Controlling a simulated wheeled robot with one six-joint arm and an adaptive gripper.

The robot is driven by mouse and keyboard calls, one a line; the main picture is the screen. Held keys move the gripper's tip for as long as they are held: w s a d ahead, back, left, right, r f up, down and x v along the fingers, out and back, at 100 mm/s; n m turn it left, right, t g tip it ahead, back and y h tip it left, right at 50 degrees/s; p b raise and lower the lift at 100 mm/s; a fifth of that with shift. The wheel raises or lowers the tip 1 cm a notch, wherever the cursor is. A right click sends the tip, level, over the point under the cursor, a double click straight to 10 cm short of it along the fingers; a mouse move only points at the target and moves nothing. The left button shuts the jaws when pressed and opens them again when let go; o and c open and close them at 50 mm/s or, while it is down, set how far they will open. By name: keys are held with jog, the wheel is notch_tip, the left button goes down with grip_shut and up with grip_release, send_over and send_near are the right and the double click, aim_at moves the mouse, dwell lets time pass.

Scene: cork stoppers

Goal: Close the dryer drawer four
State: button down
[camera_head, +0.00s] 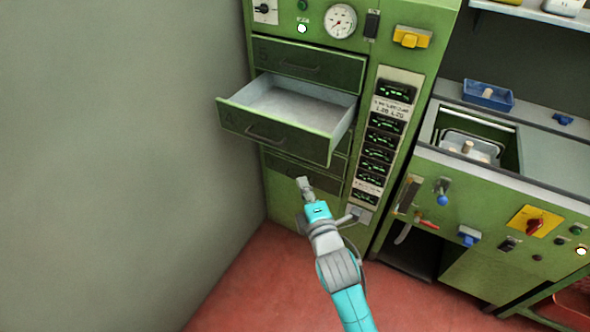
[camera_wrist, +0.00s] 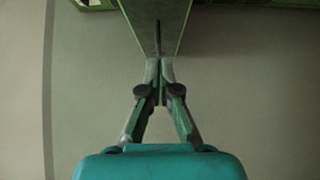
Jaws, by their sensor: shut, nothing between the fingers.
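The green dryer drawer (camera_head: 268,127) stands pulled out from the tall green dryer cabinet, with a mark like "4" or "A" on its front and a handle low on it. Its grey inside (camera_head: 290,98) looks empty. My gripper (camera_head: 303,182) is below and in front of the drawer, its fingers together and holding nothing. In the wrist view my fingertips (camera_wrist: 158,62) meet just under a green panel (camera_wrist: 158,20), which seems to be part of the drawer. Whether they touch it I cannot tell.
A shut drawer (camera_head: 306,64) lies above the open one, and lower drawers (camera_head: 300,172) are partly hidden. A grey wall (camera_head: 110,150) is close on the left. A green workbench (camera_head: 500,200) with a blue tray (camera_head: 488,96) stands at right. Red floor (camera_head: 250,290) is free in front.

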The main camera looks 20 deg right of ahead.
send_near(297, 144)
jog(key=w+a, duration=0.2)
jog(key=w, duration=0.2)
jog(key=shift+w+d, duration=0.65)
jog(key=shift+d, duration=0.3)
jog(key=shift+w+d, duration=0.4)
jog(key=shift+d, duration=0.1)
